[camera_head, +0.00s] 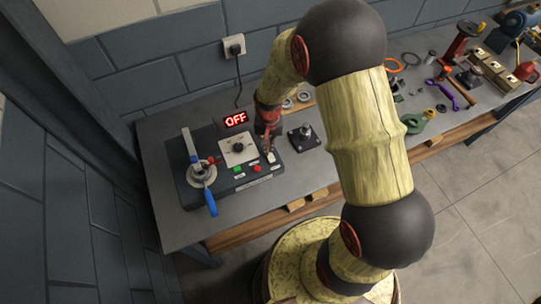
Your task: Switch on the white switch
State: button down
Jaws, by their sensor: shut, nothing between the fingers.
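A dark control box (187,181) stands on the left end of the grey workbench. Its display (236,119) reads OFF in red. A small white switch (271,157) is at the right side of the box's top. My gripper (267,148) is shut and empty, pointing down at the white switch. Its fingertips are very close to the switch; I cannot tell whether they touch. The fingers and arm partly hide that corner of the box.
The box also carries a dial on a white plate (238,148), a green button (238,169), a red button (256,168) and a blue-handled lever (210,200). A dark plate with a knob (304,137) stands right of it. Several tools lie farther right.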

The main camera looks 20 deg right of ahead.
jog(key=shift+f+b, duration=0.75)
jog(key=shift+f, duration=0.4)
dwell(0.6)
jog(key=shift+r, duration=0.1)
jog(key=shift+r+p, duration=2.35)
jog(key=shift+r, duration=1.1)
